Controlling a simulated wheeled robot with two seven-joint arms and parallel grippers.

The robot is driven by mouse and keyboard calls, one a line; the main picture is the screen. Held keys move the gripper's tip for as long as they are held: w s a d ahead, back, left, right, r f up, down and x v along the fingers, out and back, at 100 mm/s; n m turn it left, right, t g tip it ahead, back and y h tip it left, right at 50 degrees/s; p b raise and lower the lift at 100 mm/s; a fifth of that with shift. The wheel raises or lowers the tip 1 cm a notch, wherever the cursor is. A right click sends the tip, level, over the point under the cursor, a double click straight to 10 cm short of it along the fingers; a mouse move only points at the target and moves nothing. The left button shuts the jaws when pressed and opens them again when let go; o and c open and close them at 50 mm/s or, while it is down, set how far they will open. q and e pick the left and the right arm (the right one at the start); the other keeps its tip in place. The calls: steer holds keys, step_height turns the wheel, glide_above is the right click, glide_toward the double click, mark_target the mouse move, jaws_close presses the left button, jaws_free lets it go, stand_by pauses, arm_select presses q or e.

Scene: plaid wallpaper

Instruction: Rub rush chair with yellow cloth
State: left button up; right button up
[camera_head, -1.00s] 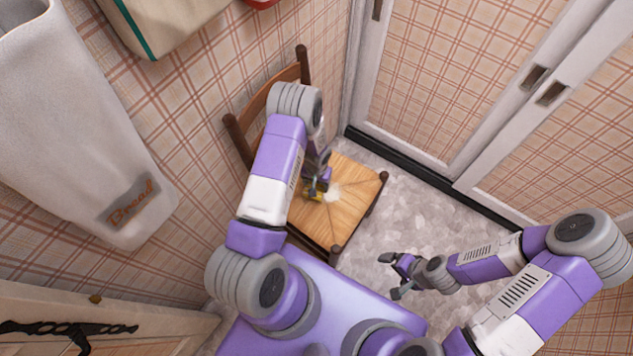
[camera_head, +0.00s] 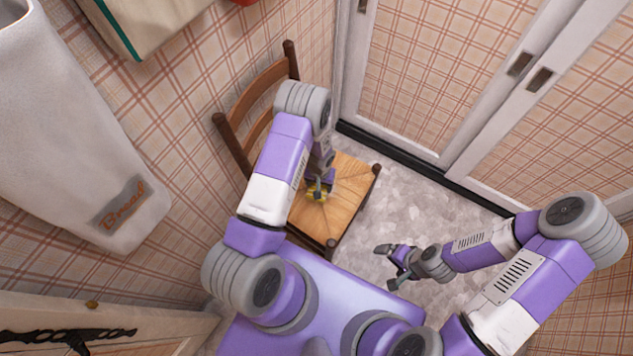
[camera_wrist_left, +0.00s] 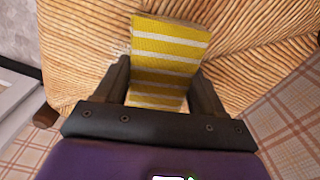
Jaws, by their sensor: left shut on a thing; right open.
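The rush chair (camera_head: 343,204) stands against the left wall, with a woven tan seat and a brown wooden back. Its seat fills much of the left wrist view (camera_wrist_left: 85,50). The yellow cloth (camera_wrist_left: 168,50), striped with white, is between the fingers of my left gripper (camera_wrist_left: 163,88) and lies at the seat surface. In the head view my left gripper (camera_head: 318,190) is over the middle of the seat, and only a little of the cloth (camera_head: 316,195) shows. My right gripper (camera_head: 388,266) is open and empty over the floor, right of the chair.
White-framed plaid doors (camera_head: 440,80) stand behind and right of the chair. A white bread bag (camera_head: 70,130) hangs on the left wall. A wooden cabinet (camera_head: 100,320) is at lower left. Bare grey floor (camera_head: 420,205) lies right of the chair.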

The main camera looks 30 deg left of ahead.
mark_target(337, 199)
arm_select(q)
steer(key=shift+s+d+f, duration=0.15)
steer(key=shift+d, duration=1.85)
steer(key=shift+s+d, duration=0.1)
steer(key=shift+d, duration=1.5)
